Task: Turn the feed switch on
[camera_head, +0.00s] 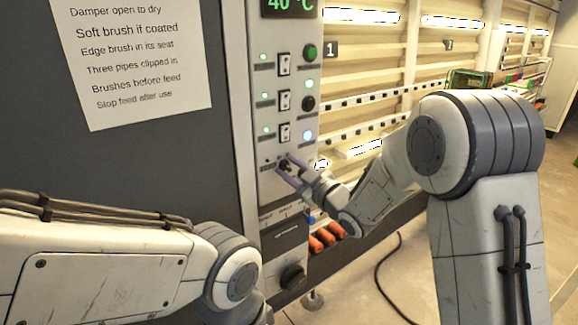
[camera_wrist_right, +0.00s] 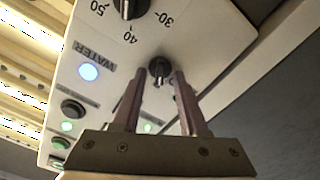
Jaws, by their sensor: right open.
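The control panel (camera_head: 268,120) is a pale upright box with several rocker switches, lit lamps and round buttons. Low on it is a small black rotary switch (camera_head: 284,165). It also shows in the right wrist view (camera_wrist_right: 159,69), with a pointed handle. I cannot read its label, so I cannot tell if it is the feed switch. My right gripper (camera_head: 284,167) is open at this switch, one finger on each side; in the wrist view (camera_wrist_right: 158,84) gaps show beside the handle. My left arm shows, but its gripper is out of view.
A dial with numbers (camera_wrist_right: 131,5) and a lit blue WATER lamp (camera_wrist_right: 89,72) are near the switch. A dark panel with a paper notice (camera_head: 135,55) stands left. A lower box with a black knob (camera_head: 292,276) is below. Lit racks (camera_head: 370,70) stand behind.

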